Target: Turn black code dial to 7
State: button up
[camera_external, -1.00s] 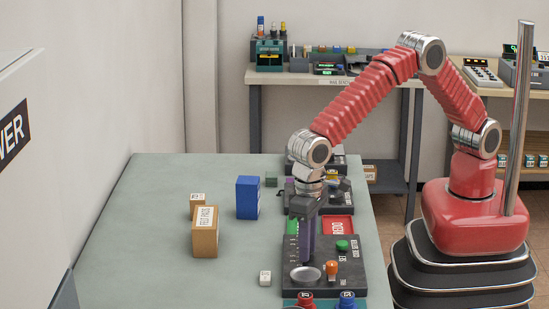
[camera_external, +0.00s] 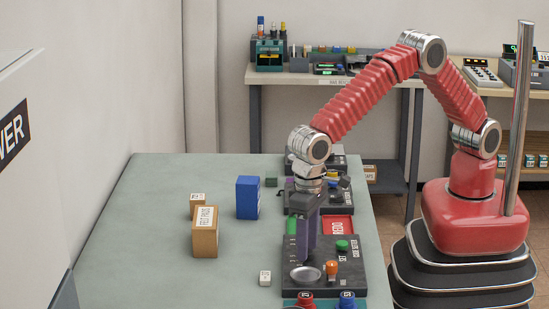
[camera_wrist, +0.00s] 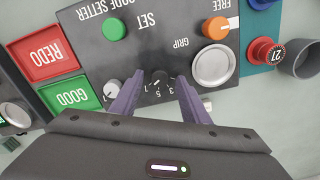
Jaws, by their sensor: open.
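The black code dial (camera_wrist: 160,77) sits on the dark code setter panel (camera_wrist: 80,30), with small white numbers around it; 1, 3 and 5 are readable. Where its pointer stands is too small to tell. My gripper (camera_wrist: 159,82) is open, its two purple fingers on either side of the dial in the wrist view. I cannot tell whether they touch it. In the external view my gripper (camera_external: 305,255) points straight down over the panel (camera_external: 350,275), and its fingers hide the dial.
Near the dial are a pale knob (camera_wrist: 113,89), a green SET button (camera_wrist: 114,26), an orange knob (camera_wrist: 215,28) and a silver disc (camera_wrist: 211,67). REDO (camera_wrist: 46,52) and GOOD (camera_wrist: 70,97) trays lie beside the panel. Boxes (camera_external: 205,240) stand left on the table.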

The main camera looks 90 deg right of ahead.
notch_tip(320, 180, up, 13)
dwell(0.5)
jog(key=shift+f, duration=0.1)
jog(key=n, duration=1.2)
notch_tip(320, 180, down, 14)
jog(key=shift+r, duration=0.1)
dwell(0.9)
